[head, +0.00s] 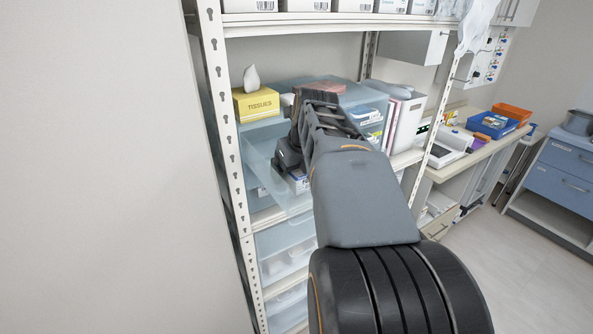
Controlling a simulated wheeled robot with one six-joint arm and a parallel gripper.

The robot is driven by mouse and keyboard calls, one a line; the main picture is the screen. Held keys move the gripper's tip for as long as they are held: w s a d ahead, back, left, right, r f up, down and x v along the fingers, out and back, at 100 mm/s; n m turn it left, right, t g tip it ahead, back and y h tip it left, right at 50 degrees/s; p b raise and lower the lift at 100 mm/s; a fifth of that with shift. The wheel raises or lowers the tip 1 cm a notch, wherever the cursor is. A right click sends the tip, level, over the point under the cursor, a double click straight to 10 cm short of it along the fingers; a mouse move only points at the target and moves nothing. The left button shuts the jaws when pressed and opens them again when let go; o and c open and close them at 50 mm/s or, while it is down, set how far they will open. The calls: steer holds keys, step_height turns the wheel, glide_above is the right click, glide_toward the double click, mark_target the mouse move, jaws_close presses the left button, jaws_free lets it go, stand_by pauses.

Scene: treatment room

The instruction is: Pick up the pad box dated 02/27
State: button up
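An open translucent drawer (262,168) juts out from the shelf unit. A white and blue box (299,184) shows partly inside it, mostly hidden behind my arm; its date cannot be read. I cannot tell whether it is the pad box dated 02/27. My gripper (288,160) is at the open drawer, close to this box and pointing down. Its fingertips are largely hidden, so I cannot see whether it is open or shut, or whether it touches the box.
A yellow tissue box (257,104) stands on top of the drawer unit, left of my arm. White binders (404,122) stand to its right. A perforated shelf post (222,110) rises close left of the drawer. A counter with blue (492,125) and orange bins is at right.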

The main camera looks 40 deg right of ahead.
steer(key=shift+f, duration=0.15)
stand_by(0.4)
steer(key=shift+c, duration=0.3)
steer(key=c, duration=1)
steer(key=shift+o, duration=0.2)
